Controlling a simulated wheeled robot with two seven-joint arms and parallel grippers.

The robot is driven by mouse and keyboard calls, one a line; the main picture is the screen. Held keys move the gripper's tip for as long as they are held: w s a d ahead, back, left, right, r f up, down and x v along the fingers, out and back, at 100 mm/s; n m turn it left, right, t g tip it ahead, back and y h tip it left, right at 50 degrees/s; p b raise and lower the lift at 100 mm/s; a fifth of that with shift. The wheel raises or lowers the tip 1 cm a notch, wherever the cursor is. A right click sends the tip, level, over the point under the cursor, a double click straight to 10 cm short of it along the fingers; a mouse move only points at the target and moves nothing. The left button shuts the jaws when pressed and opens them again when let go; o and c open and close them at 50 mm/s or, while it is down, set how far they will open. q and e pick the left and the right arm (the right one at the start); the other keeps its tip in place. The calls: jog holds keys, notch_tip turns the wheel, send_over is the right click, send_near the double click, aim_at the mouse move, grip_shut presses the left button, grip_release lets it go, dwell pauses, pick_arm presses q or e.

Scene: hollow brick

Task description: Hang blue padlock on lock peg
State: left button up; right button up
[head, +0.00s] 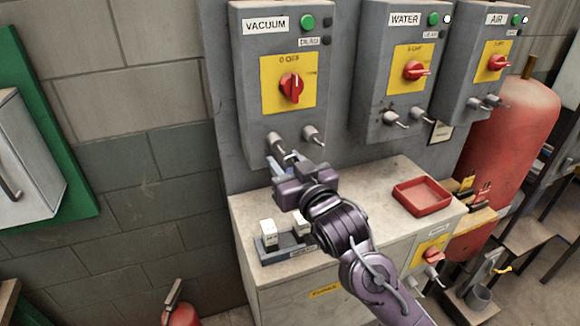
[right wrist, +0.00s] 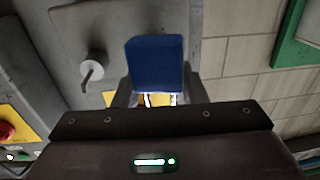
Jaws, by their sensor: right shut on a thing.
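My right gripper (head: 281,167) is shut on the blue padlock (right wrist: 155,64), just below the VACUUM box. In the right wrist view the padlock's blue body stands between the two fingers; its shackle is mostly hidden. One peg (right wrist: 92,70) shows beside the padlock in the wrist view. My left gripper is out of view.
The VACUUM box's red switch (head: 291,87) is above. The WATER box (head: 398,90) and AIR box (head: 480,75) stand to the right with their own pegs. Below, the bench holds a grey rack (head: 283,250) with white blocks and a red tray (head: 423,196). A red tank (head: 510,135) is at right.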

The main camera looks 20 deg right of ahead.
aim_at(277, 150)
jog(key=shift+w+f, duration=0.1)
jog(key=shift+w, duration=1.2)
jog(key=shift+w+f, duration=0.1)
jog(key=shift+w, duration=0.9)
jog(key=shift+w+f, duration=0.35)
jog(key=shift+w, duration=0.2)
jog(key=o, duration=1.1)
jog(key=shift+s+f, duration=0.1)
